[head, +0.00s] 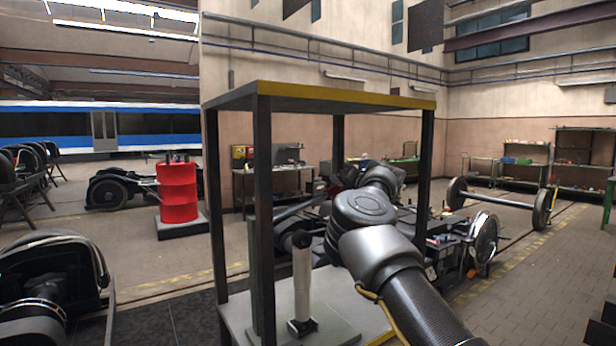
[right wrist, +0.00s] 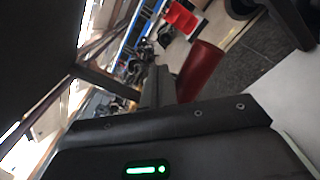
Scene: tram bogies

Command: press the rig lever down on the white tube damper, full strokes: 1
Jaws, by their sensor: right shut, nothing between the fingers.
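The white tube damper (head: 302,280) stands upright in a dark foot on the rig's base plate (head: 345,322), inside a dark post frame. A dark lever bar (head: 292,216) slopes up to the right above the damper's top. My right arm reaches into the frame from the lower right, and its forearm hides most of my right gripper in the head view. In the right wrist view my right gripper (right wrist: 158,88) is shut and empty. A dark red cylinder (right wrist: 201,66) lies just beyond it; I cannot tell whether they touch. My left gripper is not seen.
The rig's posts (head: 264,200) and yellow-edged top (head: 350,98) surround my right arm closely. A red drum (head: 178,190) stands at the left. A bogie (head: 455,250) and a wheelset (head: 500,199) are behind on the right. Open floor lies at the right.

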